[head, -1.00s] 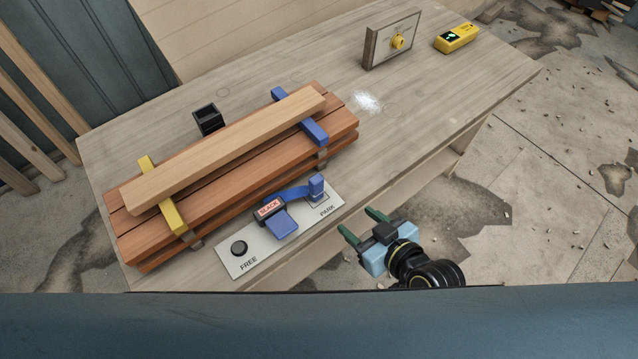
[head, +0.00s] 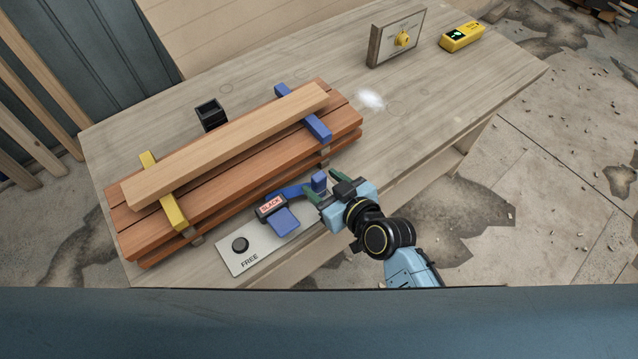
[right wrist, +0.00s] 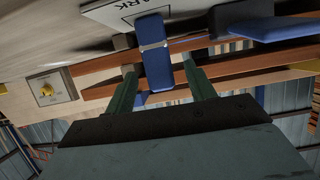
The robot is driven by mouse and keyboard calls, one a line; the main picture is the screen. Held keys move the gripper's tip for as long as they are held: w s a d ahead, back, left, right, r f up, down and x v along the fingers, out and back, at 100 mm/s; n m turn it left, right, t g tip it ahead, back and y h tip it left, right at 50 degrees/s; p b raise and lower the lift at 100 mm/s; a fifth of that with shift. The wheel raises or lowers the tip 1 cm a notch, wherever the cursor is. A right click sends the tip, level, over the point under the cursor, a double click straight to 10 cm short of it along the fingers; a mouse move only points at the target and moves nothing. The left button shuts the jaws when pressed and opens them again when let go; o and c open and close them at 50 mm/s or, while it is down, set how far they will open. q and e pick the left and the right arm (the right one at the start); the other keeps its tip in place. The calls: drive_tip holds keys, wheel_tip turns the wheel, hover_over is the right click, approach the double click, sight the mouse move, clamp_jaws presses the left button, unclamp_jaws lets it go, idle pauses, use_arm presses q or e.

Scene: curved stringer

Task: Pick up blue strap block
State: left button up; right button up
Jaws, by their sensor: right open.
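The blue strap block (head: 319,180) stands at the right end of the white plate, joined by a blue strap to a piece labelled SLACK (head: 271,205). My right gripper (head: 323,187) is open at the block, its green fingers pointing toward it. In the right wrist view the block (right wrist: 154,50), with a pale band across it, shows between the two open fingers (right wrist: 160,70). I cannot tell whether either finger touches it. The gripper hides most of the PARK end of the plate in the head view. My left gripper is not in view.
A black cup (head: 210,115), dial panel (head: 398,38) and yellow device (head: 462,37) stand farther back.

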drive_tip(key=shift+x, duration=1.2)
drive_tip(key=c, duration=1.1)
drive_tip(key=shift+c, duration=0.3)
drive_tip(key=shift+r, duration=0.1)
